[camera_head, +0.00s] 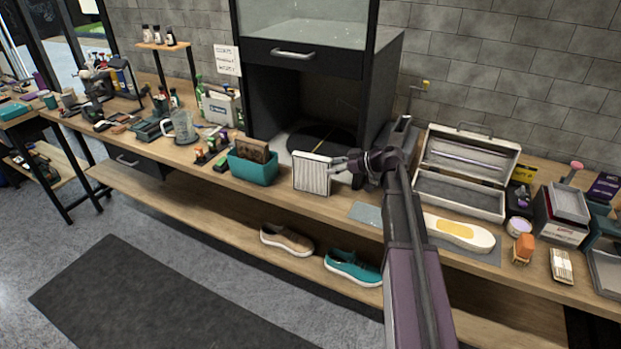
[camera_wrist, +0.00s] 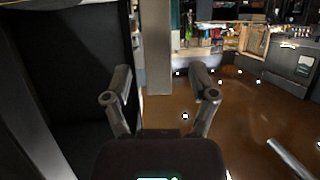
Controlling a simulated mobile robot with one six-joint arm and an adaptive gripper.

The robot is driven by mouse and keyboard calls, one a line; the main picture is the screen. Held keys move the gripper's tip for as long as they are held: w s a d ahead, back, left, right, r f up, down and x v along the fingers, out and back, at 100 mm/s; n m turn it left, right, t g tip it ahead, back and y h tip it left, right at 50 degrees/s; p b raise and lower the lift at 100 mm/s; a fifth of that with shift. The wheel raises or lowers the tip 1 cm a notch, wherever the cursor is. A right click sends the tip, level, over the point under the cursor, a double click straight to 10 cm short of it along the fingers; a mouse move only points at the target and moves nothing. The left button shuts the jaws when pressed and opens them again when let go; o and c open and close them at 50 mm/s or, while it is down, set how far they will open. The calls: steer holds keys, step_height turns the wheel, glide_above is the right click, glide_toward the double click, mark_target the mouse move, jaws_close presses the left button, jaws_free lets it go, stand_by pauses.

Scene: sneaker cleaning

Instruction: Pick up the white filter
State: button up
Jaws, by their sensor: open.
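The white filter (camera_head: 311,174) is a pleated panel in a pale frame. It stands upright on the wooden bench, near the front edge, in the head view. My gripper (camera_head: 338,168) is just to its right, its fingers pointing left at the filter's right edge. I cannot tell whether they touch it. In the wrist view my gripper (camera_wrist: 160,92) is open, with its two fingers well apart. A grey upright strip (camera_wrist: 157,50) shows between and beyond the fingers; it may be the filter seen edge-on.
A teal bin (camera_head: 253,171) with a brown block stands left of the filter. The black cabinet (camera_head: 262,95) is behind it. A grey mat (camera_head: 366,214) lies to the right, near an open metal case (camera_head: 459,196). Shoes (camera_head: 352,268) sit on the lower shelf.

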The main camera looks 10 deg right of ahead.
mark_target(320, 169)
steer(key=shift+a, duration=0.15)
steer(key=b+x, duration=0.1)
steer(key=x, duration=0.1)
steer(key=b+x, duration=0.1)
steer(key=x, duration=0.1)
steer(key=shift+w+f, duration=0.15)
steer(key=shift+f, duration=0.15)
steer(key=shift+w+a+f, duration=0.1)
steer(key=shift+w+a, duration=0.15)
steer(key=shift+a, duration=0.05)
stand_by(0.4)
jaws_close()
